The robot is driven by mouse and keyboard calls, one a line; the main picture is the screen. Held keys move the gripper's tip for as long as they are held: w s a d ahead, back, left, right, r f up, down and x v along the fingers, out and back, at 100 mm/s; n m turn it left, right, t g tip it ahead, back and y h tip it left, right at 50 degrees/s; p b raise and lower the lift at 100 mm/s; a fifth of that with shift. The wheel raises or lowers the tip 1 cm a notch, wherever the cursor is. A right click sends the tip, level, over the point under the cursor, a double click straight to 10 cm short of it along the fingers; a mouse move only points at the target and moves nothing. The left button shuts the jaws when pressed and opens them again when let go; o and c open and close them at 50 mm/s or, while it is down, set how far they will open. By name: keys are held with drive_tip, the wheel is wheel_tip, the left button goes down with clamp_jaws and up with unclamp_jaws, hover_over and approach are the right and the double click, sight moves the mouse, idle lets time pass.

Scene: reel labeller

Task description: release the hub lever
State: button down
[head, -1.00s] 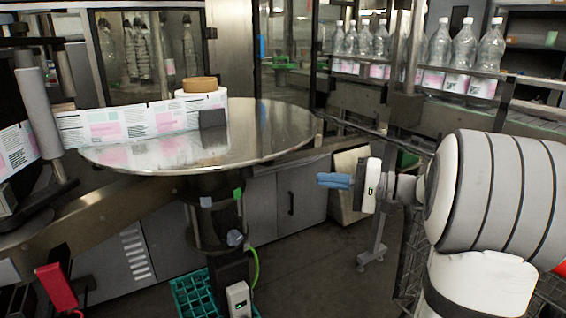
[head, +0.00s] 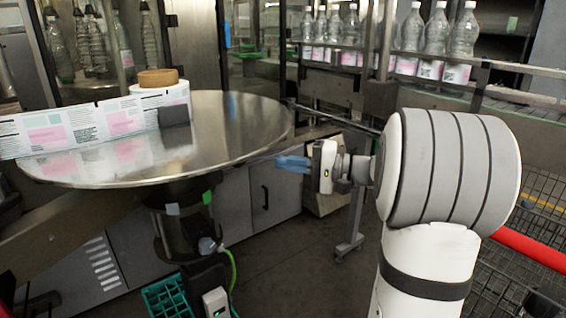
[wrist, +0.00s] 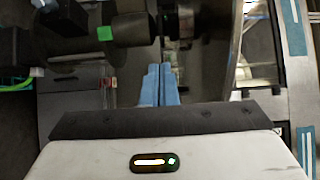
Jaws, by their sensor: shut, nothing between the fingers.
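A large round metal turntable (head: 225,135) bears a label reel with a tan core (head: 158,77) and a white ring. A dark block (head: 174,114) stands against the label web on the disc. Below the disc is a dark column (head: 180,230) with a green tab (head: 207,197), a grey tab (head: 173,209) and a pale knob (head: 207,246). I cannot tell which part is the hub lever. My gripper (head: 292,163), with blue fingers, is shut and empty, right of the disc's edge and apart from the column. In the wrist view its fingers (wrist: 158,85) touch each other and a green tab (wrist: 105,33) shows ahead-left.
A conveyor with several labelled bottles (head: 408,40) runs behind. Grey cabinets (head: 232,205) stand under the disc. A teal crate (head: 165,298) sits on the floor below the column. Wire mesh and a red bar (head: 535,248) are at right. Open floor lies between the column and my arm.

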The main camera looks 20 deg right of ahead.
drive_tip(key=x, duration=0.7)
drive_tip(key=shift+w+a, duration=0.2)
drive_tip(key=shift+a, duration=0.15)
drive_tip(key=shift+d, duration=0.1)
drive_tip(key=shift+s, duration=0.1)
